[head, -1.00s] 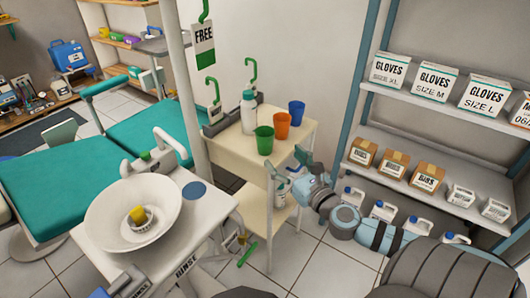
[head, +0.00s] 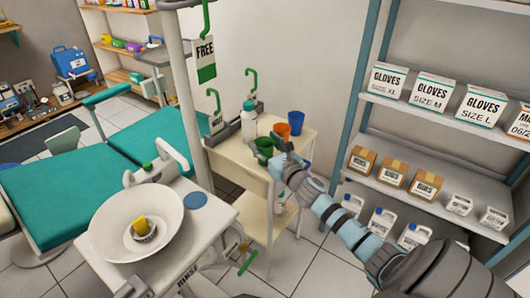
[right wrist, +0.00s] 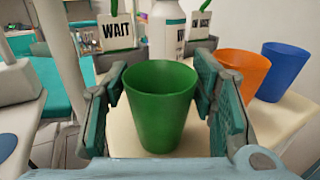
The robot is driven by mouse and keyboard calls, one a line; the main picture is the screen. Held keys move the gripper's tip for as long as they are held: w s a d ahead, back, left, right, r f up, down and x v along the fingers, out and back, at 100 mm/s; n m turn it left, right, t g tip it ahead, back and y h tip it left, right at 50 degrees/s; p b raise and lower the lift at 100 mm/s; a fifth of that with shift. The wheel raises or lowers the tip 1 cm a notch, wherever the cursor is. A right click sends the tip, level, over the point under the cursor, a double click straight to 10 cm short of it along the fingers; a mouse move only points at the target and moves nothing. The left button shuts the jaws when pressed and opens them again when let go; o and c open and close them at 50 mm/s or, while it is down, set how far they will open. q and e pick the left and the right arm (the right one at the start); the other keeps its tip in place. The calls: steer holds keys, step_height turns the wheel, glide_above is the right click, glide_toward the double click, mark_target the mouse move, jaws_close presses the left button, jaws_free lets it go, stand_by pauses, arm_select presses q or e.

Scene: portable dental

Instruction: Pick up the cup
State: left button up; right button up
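A green cup (head: 264,146) stands upright on the small beige cart (head: 236,158). My right gripper (head: 274,150) is at the cup's near side in the head view. In the right wrist view the green cup (right wrist: 160,108) stands between the two fingers, with a narrow gap showing on each side. The gripper is open around it. An orange cup (head: 283,129) and a blue cup (head: 296,120) stand behind and to the right on the same cart top. My left gripper is in neither view.
A white bottle (head: 249,124) stands behind the green cup. Hanging tags (right wrist: 117,33) are near the cart's back edge. A shelf with glove boxes (head: 432,92) stands at right.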

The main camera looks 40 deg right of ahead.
steer(key=shift+c, duration=1.2)
steer(key=shift+r, duration=0.1)
